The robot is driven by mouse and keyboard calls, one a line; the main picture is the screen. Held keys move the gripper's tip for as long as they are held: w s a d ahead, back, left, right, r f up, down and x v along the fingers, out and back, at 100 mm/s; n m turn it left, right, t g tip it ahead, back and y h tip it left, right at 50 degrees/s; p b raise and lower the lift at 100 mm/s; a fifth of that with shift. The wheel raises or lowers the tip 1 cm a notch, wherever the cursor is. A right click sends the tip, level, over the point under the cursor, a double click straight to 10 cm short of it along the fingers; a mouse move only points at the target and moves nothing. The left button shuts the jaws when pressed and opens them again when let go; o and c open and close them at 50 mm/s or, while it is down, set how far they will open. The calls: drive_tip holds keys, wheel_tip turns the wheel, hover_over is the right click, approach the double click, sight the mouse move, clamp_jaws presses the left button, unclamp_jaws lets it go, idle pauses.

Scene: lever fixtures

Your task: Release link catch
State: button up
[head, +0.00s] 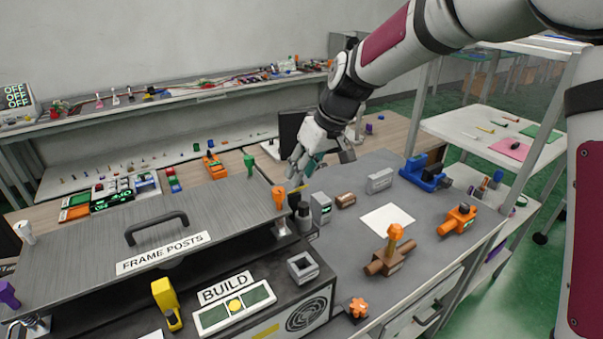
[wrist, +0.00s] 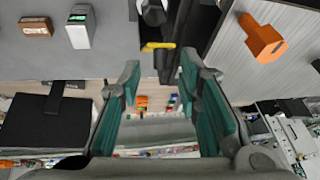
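My gripper (wrist: 158,72) is open in the wrist view, with its two green-padded fingers wide apart and nothing between them. In the head view my gripper (head: 299,177) is above the back edge of the grey bench, at the corner of the panel marked FRAME POSTS. A small yellow tab (wrist: 158,46) on a dark upright part (wrist: 166,64) shows just beyond the fingertips, apparently untouched. This may be the link catch; no label shows. In the head view the yellow tab (head: 297,190) is just below the fingers, partly hidden.
An orange handle (head: 279,196) stands on the panel (head: 195,215) close to my gripper; it also shows in the wrist view (wrist: 263,38). A grey device (head: 320,208) and a brown block (head: 346,200) stand to the right. A white sheet (head: 388,219) lies on the bench.

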drive_tip(key=shift+w+a+f, duration=0.1)
drive_tip(key=shift+a+f, duration=0.2)
drive_tip(key=shift+f, duration=0.35)
clamp_jaws()
drive_tip(key=shift+w, duration=0.15)
